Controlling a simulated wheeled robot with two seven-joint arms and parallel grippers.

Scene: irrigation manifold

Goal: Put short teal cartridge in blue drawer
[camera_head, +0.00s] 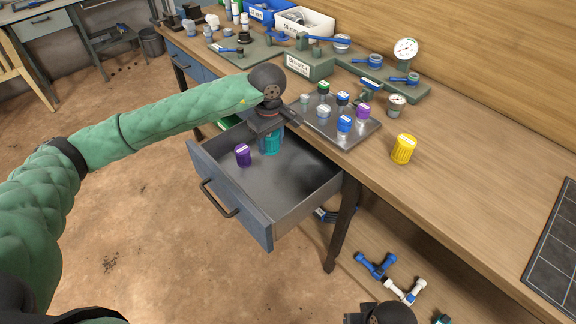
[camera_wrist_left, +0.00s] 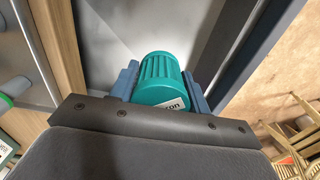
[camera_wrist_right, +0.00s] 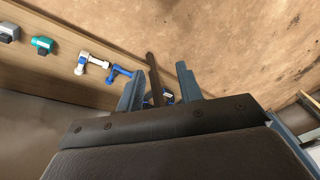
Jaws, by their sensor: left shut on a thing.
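The teal cartridge (camera_head: 271,143) is ribbed, with a white label partly visible in the left wrist view (camera_wrist_left: 160,78). My left gripper (camera_head: 270,126) is shut on it, one finger on each side, and holds it over the inside of the open blue drawer (camera_head: 235,203). I cannot tell whether the cartridge touches the drawer floor. A purple cartridge (camera_head: 243,155) stands in the drawer, left of the teal one. My right gripper (camera_wrist_right: 160,85) is open and empty, low beside the bench; in the head view only part of its wrist shows at the bottom edge.
A grey tray (camera_head: 369,137) with several cartridges sits on the bench behind the drawer. A yellow cartridge (camera_head: 403,149) stands right of it. A bench leg (camera_head: 343,225) is right of the drawer. Blue and white pipe fittings (camera_head: 377,265) lie below. The drawer's front right floor is clear.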

